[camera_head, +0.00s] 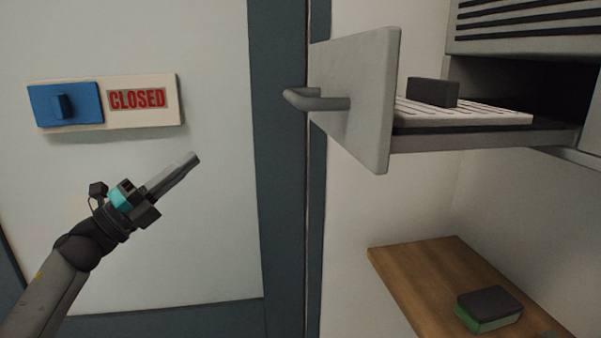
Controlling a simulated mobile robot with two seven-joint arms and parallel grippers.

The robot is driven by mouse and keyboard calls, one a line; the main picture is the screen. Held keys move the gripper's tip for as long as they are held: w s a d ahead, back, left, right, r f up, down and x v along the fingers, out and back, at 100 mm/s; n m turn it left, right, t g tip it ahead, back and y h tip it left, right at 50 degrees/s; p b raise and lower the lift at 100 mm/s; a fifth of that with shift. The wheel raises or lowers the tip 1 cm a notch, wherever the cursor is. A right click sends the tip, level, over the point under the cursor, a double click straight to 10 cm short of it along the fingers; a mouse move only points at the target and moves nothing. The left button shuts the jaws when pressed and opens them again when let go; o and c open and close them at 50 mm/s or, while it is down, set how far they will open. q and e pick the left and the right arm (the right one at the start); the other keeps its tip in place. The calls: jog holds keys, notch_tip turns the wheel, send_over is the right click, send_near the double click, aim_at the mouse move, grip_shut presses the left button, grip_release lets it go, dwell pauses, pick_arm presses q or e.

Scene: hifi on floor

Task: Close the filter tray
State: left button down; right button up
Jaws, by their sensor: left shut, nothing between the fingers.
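The filter tray (411,143) is pulled out of a grey housing at the right. Its pale front panel (362,75) faces left and carries a grey bar handle (322,101). A white slatted filter (480,114) lies in the tray, with a dark block (433,92) standing on it. My left gripper (194,158) is shut and empty, in front of the pale wall panel, left of and below the handle and clear of it. My right gripper is not in view.
A sign reading CLOSED (137,99) with a blue slider (65,104) is on the wall at the left. A wooden shelf (420,270) below the tray holds a dark and green block (488,309). A dark vertical frame (278,190) stands between gripper and tray.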

pick_arm(q)
jog(key=s+d+r+m+g+h+b, duration=0.3)
jog(key=s+d+r+m+g+h, duration=0.15)
jog(key=s+r+m+g, duration=0.75)
jog(key=m+y+b, duration=0.2)
jog(key=m+y, duration=0.2)
jog(key=m, duration=0.4)
send_near(329, 132)
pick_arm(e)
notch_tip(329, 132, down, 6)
pick_arm(q)
jog(key=p+x, duration=0.4)
jog(key=x, duration=0.2)
jog(key=shift+d+p, duration=0.35)
jog(key=shift+p, duration=0.05)
jog(key=shift+w+d, duration=0.1)
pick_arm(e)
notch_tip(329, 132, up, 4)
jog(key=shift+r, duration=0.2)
pick_arm(q)
jog(key=shift+d, duration=0.1)
